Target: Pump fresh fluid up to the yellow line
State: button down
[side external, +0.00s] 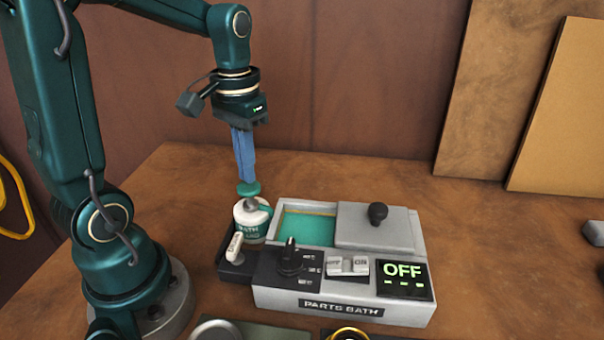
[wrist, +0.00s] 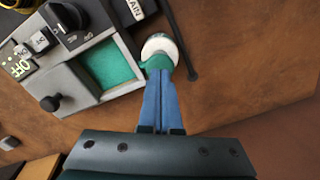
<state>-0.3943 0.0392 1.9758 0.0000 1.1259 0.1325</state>
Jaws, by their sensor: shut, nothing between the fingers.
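My gripper (side external: 247,182) is shut, its blue fingers together and pointing down, with nothing between them. Its tips are at the green pump head (side external: 249,189) of the white bottle labelled bath fluid (side external: 252,222); they look to be touching it or just above it. In the wrist view the fingertips (wrist: 158,74) overlap the green pump head (wrist: 157,63). The grey parts bath (side external: 340,293) stands right of the bottle. Its open tank shows green fluid (side external: 305,230), with a thin yellow line (side external: 308,212) along the back wall. The fluid surface looks below that line.
A grey lid with a black knob (side external: 378,214) covers the tank's right part. The bath's front has a black dial (side external: 290,258), a white rocker switch (side external: 347,265) and a display reading OFF (side external: 404,278). A drain lever (side external: 235,247) stands at the left.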

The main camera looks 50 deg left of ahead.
aim_at(249, 186)
jog(key=shift+f, duration=1.65)
jog(key=shift+r, duration=2.9)
jog(key=shift+d+r, duration=0.1)
jog(key=shift+d, duration=0.05)
jog(key=s+d+m+t, duration=0.3)
jog(key=s+d+t, duration=0.2)
jog(key=d, duration=0.3)
jog(key=shift+s+d+r+t, duration=0.2)
jog(key=shift+s+r+t, duration=0.1)
jog(key=shift+s, duration=0.1)
